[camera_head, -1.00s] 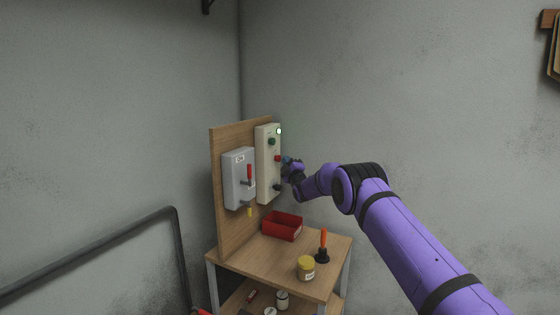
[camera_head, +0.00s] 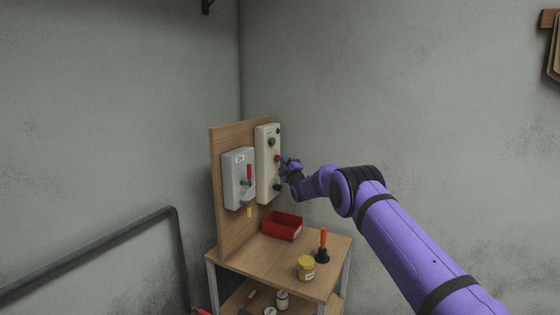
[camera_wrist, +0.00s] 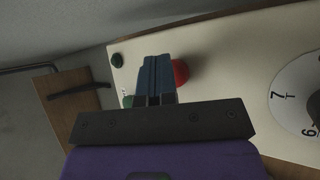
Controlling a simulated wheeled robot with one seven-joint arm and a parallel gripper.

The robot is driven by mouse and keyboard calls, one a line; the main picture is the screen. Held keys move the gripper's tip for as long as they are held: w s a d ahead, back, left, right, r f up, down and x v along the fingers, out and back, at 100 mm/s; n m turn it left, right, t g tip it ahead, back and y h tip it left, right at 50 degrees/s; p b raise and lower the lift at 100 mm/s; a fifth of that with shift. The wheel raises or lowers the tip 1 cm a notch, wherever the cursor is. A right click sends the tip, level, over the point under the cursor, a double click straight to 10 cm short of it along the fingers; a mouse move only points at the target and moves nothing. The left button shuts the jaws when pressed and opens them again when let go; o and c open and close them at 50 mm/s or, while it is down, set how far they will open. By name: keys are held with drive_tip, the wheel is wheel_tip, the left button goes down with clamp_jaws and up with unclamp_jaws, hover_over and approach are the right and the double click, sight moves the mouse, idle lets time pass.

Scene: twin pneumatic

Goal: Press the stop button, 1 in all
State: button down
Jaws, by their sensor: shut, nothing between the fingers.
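The red button (camera_head: 277,158) is on the front of a cream control box (camera_head: 264,185), below a green button (camera_head: 271,142). The small lamp (camera_head: 278,131) at the top of the box is dark.
A grey box with a red lever (camera_head: 249,175) is mounted left of the cream box on a wooden backboard (camera_head: 228,225). A red bin (camera_head: 282,227), a yellow-lidded jar (camera_head: 306,268) and an orange-handled tool (camera_head: 323,246) stand on the table below. A numbered dial (camera_wrist: 300,95) shows in the wrist view.

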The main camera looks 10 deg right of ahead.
drive_tip(key=shift+s+d, duration=0.55)
drive_tip(key=shift+d, duration=0.15)
drive_tip(key=shift+s+d, duration=0.75)
drive_tip(key=shift+d, duration=0.3)
drive_tip(key=shift+s+d, duration=0.7)
drive_tip(key=shift+d, duration=0.3)
